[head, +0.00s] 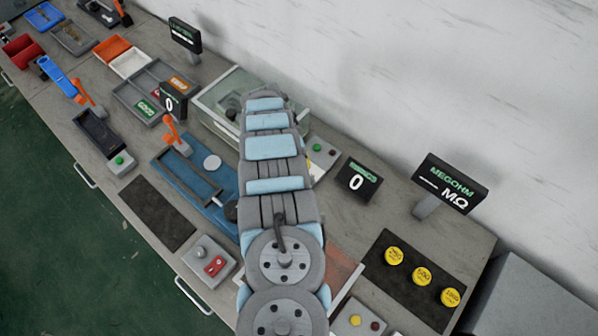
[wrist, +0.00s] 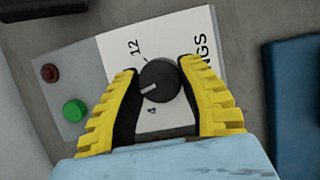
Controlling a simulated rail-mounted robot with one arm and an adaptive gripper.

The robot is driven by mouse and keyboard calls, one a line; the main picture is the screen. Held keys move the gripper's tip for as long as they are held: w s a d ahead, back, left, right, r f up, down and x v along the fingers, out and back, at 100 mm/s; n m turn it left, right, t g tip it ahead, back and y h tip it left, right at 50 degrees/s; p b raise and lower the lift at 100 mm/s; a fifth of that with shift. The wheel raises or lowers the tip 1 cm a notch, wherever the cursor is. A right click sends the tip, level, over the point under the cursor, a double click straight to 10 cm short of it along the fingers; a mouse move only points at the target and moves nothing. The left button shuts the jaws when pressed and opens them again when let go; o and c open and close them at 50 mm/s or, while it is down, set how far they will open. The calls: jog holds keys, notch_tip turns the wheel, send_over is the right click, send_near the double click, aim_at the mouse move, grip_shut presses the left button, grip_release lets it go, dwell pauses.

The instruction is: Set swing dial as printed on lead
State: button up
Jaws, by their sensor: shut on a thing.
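The swing dial (wrist: 159,80) is a round black knob with a white pointer mark, on a white plate (wrist: 125,45) printed "12", "4" and letters ending in "NGS". The pointer faces left and slightly down in the wrist view, between the "12" and the "4". My gripper (wrist: 160,78) has yellow ribbed fingers with black pads, shut on the knob from both sides.
A green button (wrist: 75,110) and a red button (wrist: 50,73) sit beside the plate. In the head view, a display (head: 358,181) reads 0, near a MEGOHM display (head: 450,184) and yellow-topped weights (head: 422,276).

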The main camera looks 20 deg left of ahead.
jog(key=shift+f+m+g+b, duration=0.15)
jog(key=shift+m+g+b, duration=0.35)
jog(key=shift+m+b, duration=0.6)
jog(key=shift+m, duration=0.4)
jog(key=o, duration=1.2)
jog(key=shift+d, duration=0.1)
jog(key=shift+r, duration=0.2)
jog(key=shift+v, duration=3.7)
